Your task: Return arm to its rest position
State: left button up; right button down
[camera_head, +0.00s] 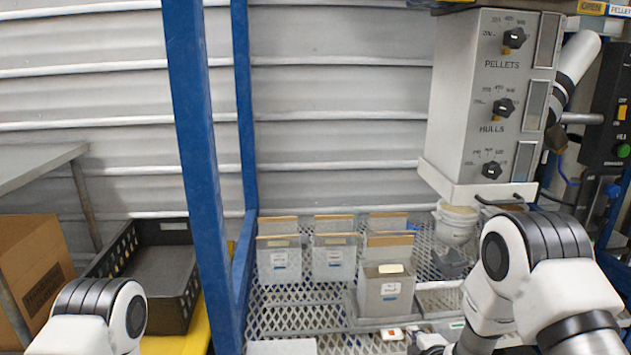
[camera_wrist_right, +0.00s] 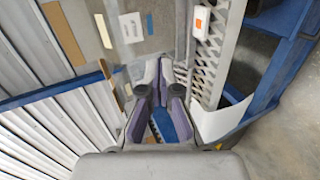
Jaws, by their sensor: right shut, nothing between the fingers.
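My right arm (camera_head: 525,270) comes in from the lower right in the head view, bent at a white and black joint. My right gripper (camera_wrist_right: 165,72) is shut and empty in the wrist view, with a bag and the shelf's mesh edge beyond its fingertips. In the head view the gripper is mostly cut off at the bottom edge. Only a white and black joint of my left arm (camera_head: 95,315) shows at the lower left; its gripper is out of view.
A grey hopper panel (camera_head: 475,130) with several knobs hangs above the mesh shelf (camera_head: 300,297). Several labelled bags (camera_head: 334,262) and a grey container (camera_head: 386,295) stand there. A blue post (camera_head: 195,130), a black crate (camera_head: 170,250) and a cardboard box (camera_head: 32,270) are left.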

jog(key=s+f+m+g, duration=0.3)
jog(key=s+f, duration=0.3)
jog(key=s, duration=0.4)
jog(key=s+f+m+g, duration=0.35)
jog(key=s+f, duration=0.25)
jog(key=s, duration=0.4)
jog(key=s+f+m+g, duration=0.35)
jog(key=s+f, duration=0.35)
jog(key=s, duration=0.4)
jog(key=s+r+m+g, duration=0.2)
jog(key=s+m+g, duration=0.2)
jog(key=s+m, duration=0.5)
notch_tip(320, 180, up, 18)
jog(key=p, duration=1.9)
jog(key=shift+d+n+t, duration=0.3)
